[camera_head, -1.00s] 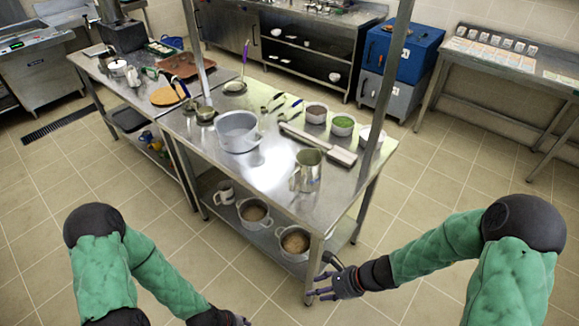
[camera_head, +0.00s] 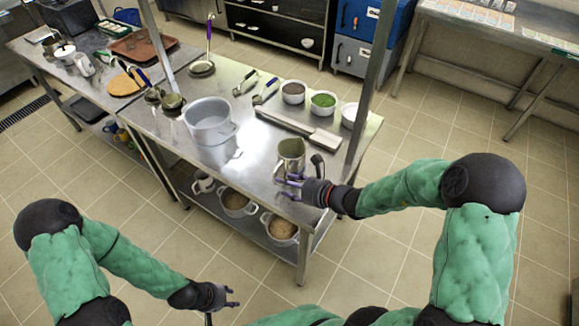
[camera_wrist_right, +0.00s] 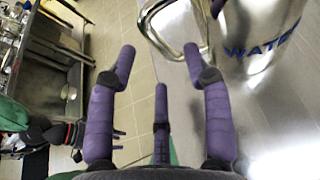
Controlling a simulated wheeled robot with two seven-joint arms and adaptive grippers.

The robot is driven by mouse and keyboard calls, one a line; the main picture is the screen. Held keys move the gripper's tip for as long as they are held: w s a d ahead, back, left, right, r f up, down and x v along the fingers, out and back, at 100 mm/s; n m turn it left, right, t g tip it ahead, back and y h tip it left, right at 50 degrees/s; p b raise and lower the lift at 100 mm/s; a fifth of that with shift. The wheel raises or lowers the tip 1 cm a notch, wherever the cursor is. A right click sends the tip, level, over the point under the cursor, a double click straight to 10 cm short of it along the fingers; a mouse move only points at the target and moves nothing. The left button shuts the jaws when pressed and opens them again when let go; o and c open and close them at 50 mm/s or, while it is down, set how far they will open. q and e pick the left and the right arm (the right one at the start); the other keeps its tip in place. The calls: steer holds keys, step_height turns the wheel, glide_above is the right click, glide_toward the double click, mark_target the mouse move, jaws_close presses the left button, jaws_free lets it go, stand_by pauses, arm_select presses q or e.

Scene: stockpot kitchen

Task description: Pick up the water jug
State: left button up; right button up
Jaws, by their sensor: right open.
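The water jug (camera_head: 291,149) is a shiny metal pitcher standing upright near the table's front right corner. In the right wrist view the jug (camera_wrist_right: 258,40) shows blue "WATER" lettering, and its angular metal handle (camera_wrist_right: 176,48) points toward my fingers. My right gripper (camera_head: 287,189) is open and empty, just in front of the jug at about table height. In the wrist view its purple fingers (camera_wrist_right: 160,62) are spread, with the handle just beyond the tips and close to the right finger. My left gripper (camera_head: 231,297) is low in front of the table, fingers apart and empty.
A large pot (camera_head: 208,112) stands left of the jug on the metal table (camera_head: 255,165). A long flat tool (camera_head: 297,126) and small bowls (camera_head: 323,101) lie behind it. An upright post (camera_head: 368,90) rises to the right. Pots (camera_head: 280,232) sit on the lower shelf.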

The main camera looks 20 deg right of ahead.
mark_target(274, 184)
steer(key=shift+r+b+x, duration=0.15)
steer(key=shift+b+x, duration=0.25)
steer(key=shift+x, duration=1)
steer(key=shift+r+b+x, duration=0.15)
steer(key=shift+b+x, duration=0.25)
steer(key=shift+x, duration=1)
steer(key=shift+a, duration=0.1)
steer(key=shift+c, duration=0.2)
jaws_close()
steer(key=shift+r, duration=0.15)
